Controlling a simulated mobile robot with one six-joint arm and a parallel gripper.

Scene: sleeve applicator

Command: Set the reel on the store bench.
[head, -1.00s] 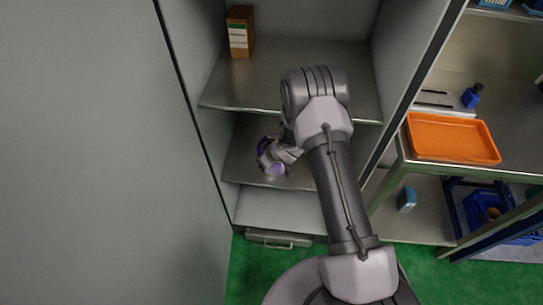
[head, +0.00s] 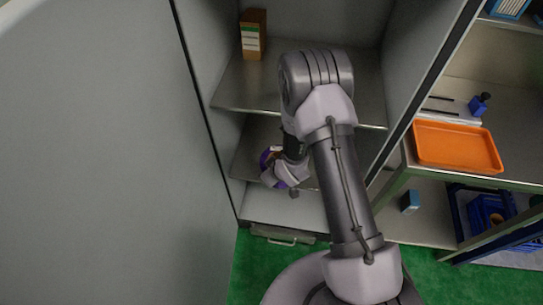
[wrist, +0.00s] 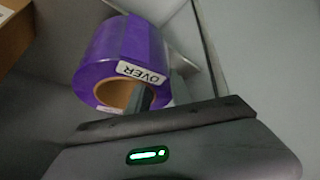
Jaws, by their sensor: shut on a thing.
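The reel, a roll of purple tape with a brown core and a white label reading "OVER", fills the upper middle of the wrist view (wrist: 125,45). My gripper (wrist: 158,95) is shut on the reel's wall, one finger inside the core and the other outside. In the head view the reel (head: 266,158) shows only in part, behind my gripper (head: 283,178), at the front of the cabinet's middle shelf. A metal bench (head: 400,178) stands right of the cabinet; I cannot tell whether it is the store bench.
The grey cabinet's upper shelf (head: 300,95) bears a brown box (head: 253,34). An orange tray (head: 457,147) and a blue item (head: 479,104) are on the bench. A blue crate (head: 490,213) and a small blue box (head: 410,201) are below. A large grey panel (head: 100,150) closes off the left.

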